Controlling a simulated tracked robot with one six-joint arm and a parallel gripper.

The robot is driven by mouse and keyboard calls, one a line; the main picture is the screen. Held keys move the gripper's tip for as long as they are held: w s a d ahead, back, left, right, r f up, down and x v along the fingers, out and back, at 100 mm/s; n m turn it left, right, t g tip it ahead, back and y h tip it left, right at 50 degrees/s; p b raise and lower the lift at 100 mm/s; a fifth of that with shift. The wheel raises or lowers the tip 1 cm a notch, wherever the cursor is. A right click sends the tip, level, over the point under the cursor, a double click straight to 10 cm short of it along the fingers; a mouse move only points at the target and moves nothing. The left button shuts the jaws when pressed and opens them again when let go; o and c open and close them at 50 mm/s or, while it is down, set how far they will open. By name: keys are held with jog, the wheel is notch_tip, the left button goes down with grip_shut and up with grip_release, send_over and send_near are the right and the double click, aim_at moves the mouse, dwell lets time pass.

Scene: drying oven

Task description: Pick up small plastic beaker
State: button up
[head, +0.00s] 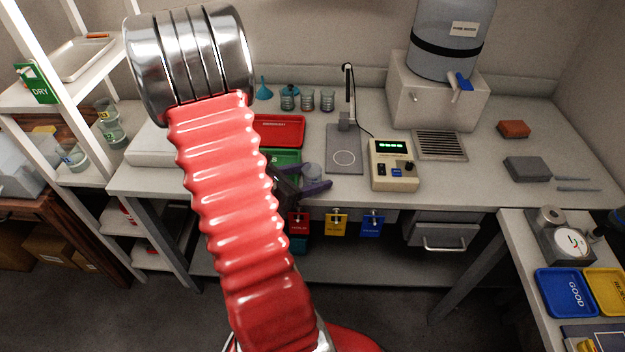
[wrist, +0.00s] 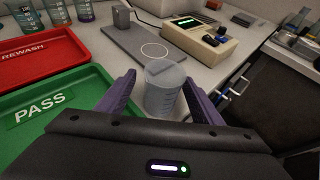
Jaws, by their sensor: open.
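A small translucent plastic beaker (wrist: 163,92) stands upright on the bench, just right of the green PASS tray (wrist: 48,112) in the wrist view. My gripper (wrist: 160,92) is open, with one purple finger on each side of the beaker. A gap shows between the beaker and the fingers. In the head view my gripper (head: 305,187) is low over the front of the bench, and my red arm covers much of the left.
A red REWASH tray (wrist: 35,57) lies behind the green one. Several glass beakers (head: 308,100) stand at the back. A grey stand plate (head: 344,158) and a beige meter (head: 394,165) are to the right. The bench's front edge is close to the beaker.

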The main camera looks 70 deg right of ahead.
jog(key=shift+x, duration=1.95)
jog(key=shift+s+a, duration=0.1)
jog(key=shift+c, duration=0.7)
jog(key=c, duration=1)
jog(key=shift+o, duration=0.2)
jog(key=shift+r, duration=0.1)
notch_tip(320, 180, up, 10)
